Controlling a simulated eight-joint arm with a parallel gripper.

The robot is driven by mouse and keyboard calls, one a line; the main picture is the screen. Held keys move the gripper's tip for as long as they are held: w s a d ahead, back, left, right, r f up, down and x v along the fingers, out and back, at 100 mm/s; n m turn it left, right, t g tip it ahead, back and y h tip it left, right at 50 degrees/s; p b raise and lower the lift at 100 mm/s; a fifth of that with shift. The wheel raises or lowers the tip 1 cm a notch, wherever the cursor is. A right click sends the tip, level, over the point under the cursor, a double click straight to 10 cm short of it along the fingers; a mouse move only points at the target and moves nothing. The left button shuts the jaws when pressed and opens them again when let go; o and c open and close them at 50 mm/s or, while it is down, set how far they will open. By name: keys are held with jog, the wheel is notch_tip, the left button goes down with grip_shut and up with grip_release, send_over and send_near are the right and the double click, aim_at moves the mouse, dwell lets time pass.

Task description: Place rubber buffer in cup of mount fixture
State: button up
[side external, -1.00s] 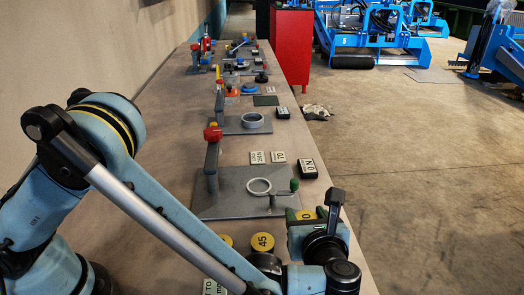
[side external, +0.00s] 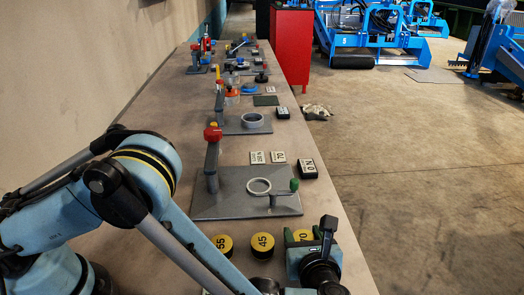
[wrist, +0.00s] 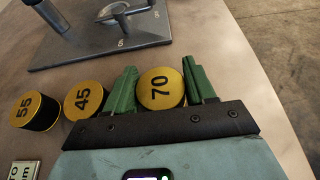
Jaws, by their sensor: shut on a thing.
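My gripper (wrist: 159,68) has its green fingers shut on the yellow-topped, dark-sided buffer marked 70 (wrist: 160,90). In the side view this buffer (side external: 304,235) is near the table's front right, partly hidden by my gripper. I cannot tell whether it touches the table. Buffers marked 45 (side external: 262,245) and 55 (side external: 221,246) stand to its left. The nearest mount fixture is a grey plate (side external: 230,206) with a white ring-shaped cup (side external: 259,186), which looks empty. A red-knobbed post (side external: 212,160) and a green-knobbed lever (side external: 294,186) stand on the plate. My gripper is nearer the camera than this plate.
A black box reading 0 N (side external: 307,168), a 70 label (side external: 278,157) and another label (side external: 257,158) lie behind the plate. A second fixture (side external: 240,123) with a ring stands farther back. The table's right edge is close to my gripper.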

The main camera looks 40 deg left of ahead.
jog(key=o, duration=1.1)
jog(key=shift+f, duration=0.1)
